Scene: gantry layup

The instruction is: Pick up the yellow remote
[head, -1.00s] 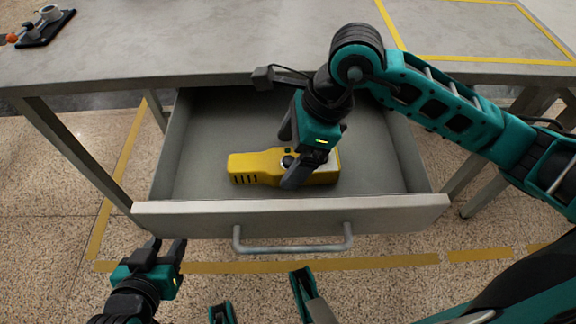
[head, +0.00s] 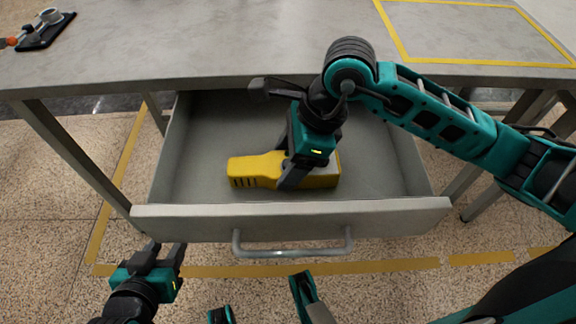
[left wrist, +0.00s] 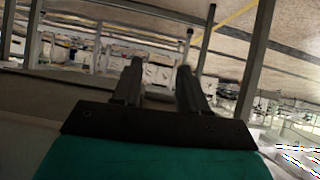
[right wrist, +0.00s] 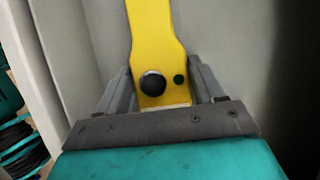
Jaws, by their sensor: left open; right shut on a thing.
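The yellow remote (head: 257,168) lies in the open drawer (head: 201,150), its long side across the drawer. My right gripper (head: 287,176) reaches down into the drawer and is shut on the remote's right part, hiding its middle. In the right wrist view the remote (right wrist: 153,40) runs up between the two fingers (right wrist: 163,92), with a black round knob and a small dark green dot on it. My left gripper (head: 166,256) is open and empty, in front of the drawer at the lower left; its two fingers (left wrist: 157,82) show apart in the left wrist view.
The drawer's front panel (head: 290,220) with a bar handle (head: 292,251) stands between me and the remote. The grey table top (head: 230,45) overhangs the drawer's back. A black holder (head: 45,32) with small parts sits at the table's far left.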

